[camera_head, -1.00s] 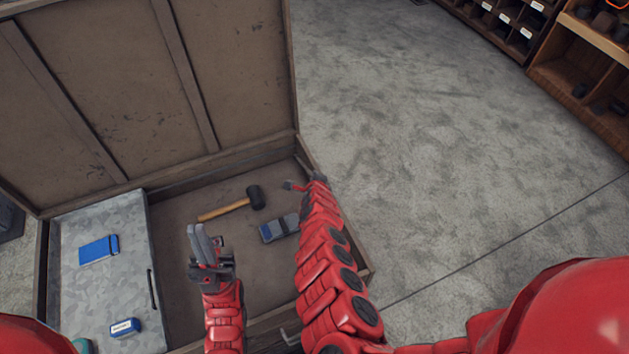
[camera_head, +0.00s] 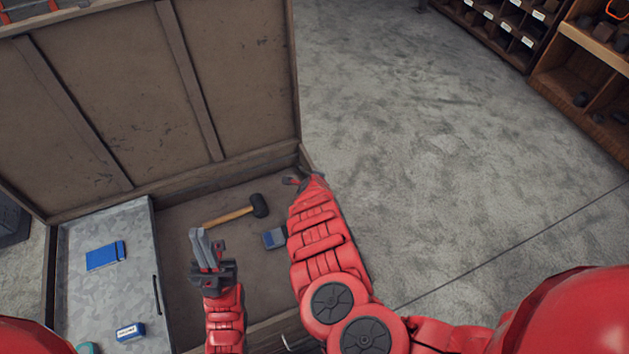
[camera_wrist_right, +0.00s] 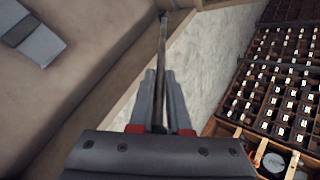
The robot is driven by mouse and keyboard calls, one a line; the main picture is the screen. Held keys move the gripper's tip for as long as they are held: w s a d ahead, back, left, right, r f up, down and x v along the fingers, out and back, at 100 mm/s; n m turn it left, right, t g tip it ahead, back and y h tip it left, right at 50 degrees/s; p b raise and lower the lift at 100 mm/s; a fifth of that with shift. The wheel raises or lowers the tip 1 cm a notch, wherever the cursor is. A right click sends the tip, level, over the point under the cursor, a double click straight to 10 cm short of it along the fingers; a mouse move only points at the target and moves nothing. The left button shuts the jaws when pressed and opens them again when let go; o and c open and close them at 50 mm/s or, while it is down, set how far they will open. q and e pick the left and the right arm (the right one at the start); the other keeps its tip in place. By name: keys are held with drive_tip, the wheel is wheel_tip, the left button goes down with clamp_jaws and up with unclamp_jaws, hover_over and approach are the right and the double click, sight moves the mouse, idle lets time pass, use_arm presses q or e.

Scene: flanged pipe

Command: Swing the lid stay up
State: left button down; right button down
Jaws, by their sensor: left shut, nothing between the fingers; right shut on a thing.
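The wooden chest (camera_head: 245,168) has its lid (camera_head: 110,90) raised at the back. The lid stay (camera_wrist_right: 162,50) is a thin dark metal bar in the right wrist view; it runs from between my right fingers along the chest's rim. My right gripper (camera_wrist_right: 160,98) is shut on it. In the head view the right gripper (camera_head: 303,180) is at the chest's right rim near the back corner, small and partly covered by my own arm. My left gripper (camera_head: 203,248) is shut and empty, above the chest's inside, with its fingers pointing up.
Inside the chest lie a mallet (camera_head: 235,213) and a blue-grey box (camera_head: 274,238), partly behind my right arm. A grey metal tray (camera_head: 110,285) on the left holds a blue booklet (camera_head: 105,255). Open concrete floor (camera_head: 440,150) lies right, with shelves (camera_head: 580,60) beyond.

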drive_tip(key=shift+w+d+r, duration=0.15)
drive_tip(key=shift+d, duration=0.2)
drive_tip(key=c, duration=1)
unclamp_jaws()
drive_tip(key=shift+c, duration=0.2)
drive_tip(key=shift+o, duration=0.8)
drive_tip(key=shift+d, duration=0.1)
